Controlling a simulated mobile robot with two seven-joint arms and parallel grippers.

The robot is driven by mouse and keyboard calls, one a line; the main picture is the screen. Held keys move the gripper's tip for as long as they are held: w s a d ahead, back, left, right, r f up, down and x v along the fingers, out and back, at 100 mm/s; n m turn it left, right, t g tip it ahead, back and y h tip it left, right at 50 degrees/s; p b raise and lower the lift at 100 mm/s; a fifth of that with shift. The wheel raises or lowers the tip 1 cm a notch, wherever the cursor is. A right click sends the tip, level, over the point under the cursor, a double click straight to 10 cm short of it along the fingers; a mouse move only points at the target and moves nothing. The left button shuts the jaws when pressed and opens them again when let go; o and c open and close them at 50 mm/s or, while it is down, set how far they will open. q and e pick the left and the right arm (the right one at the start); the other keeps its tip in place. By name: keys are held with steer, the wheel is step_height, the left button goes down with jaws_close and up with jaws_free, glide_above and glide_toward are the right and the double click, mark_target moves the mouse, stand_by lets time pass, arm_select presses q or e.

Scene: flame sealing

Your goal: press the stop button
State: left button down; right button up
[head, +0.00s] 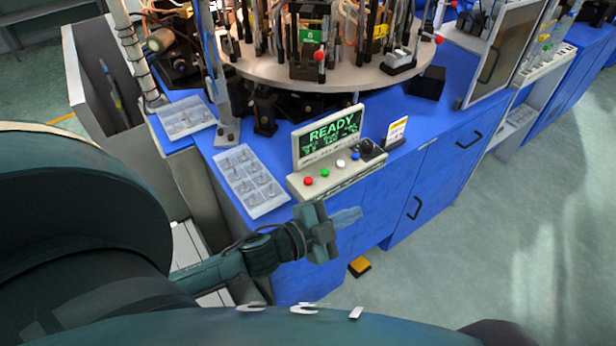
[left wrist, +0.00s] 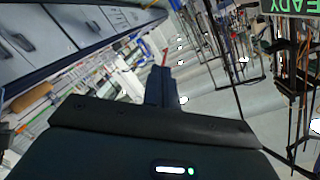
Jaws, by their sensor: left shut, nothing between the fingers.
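The control panel (head: 325,188) stands at the front edge of the blue bench, with a row of buttons along its top. A red button (head: 308,181) is at its left end, then a green one (head: 325,173) and a white one (head: 340,164). The screen (head: 330,137) reads READY in green; part of it also shows in the left wrist view (left wrist: 287,6). My left gripper (head: 348,217) is shut and empty, in front of the panel and to the right of the red button, apart from it. Its closed fingers show in the left wrist view (left wrist: 160,86). My right gripper is not seen.
A clear compartment tray (head: 232,158) lies left of the panel, with a second tray (head: 186,117) behind it. A round machine table (head: 300,72) crowded with fixtures stands behind. A yellow floor pedal (head: 359,267) sits below. Open floor lies to the right.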

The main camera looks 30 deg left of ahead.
arm_select(q)
steer(key=w+a+r+m+g+h, duration=0.1)
steer(key=w+r+m+g+h, duration=0.4)
steer(key=m, duration=0.8)
steer(key=w+a+r+m+g+y, duration=0.1)
steer(key=a+m+y, duration=0.2)
steer(key=a, duration=0.4)
steer(key=w+a+r+m+g+y, duration=0.1)
steer(key=a+m+g+y, duration=0.1)
steer(key=a+m, duration=0.3)
steer(key=shift+a+r+y+p, duration=0.15)
steer(key=shift+a+y+p, duration=0.4)
steer(key=shift+a, duration=0.7)
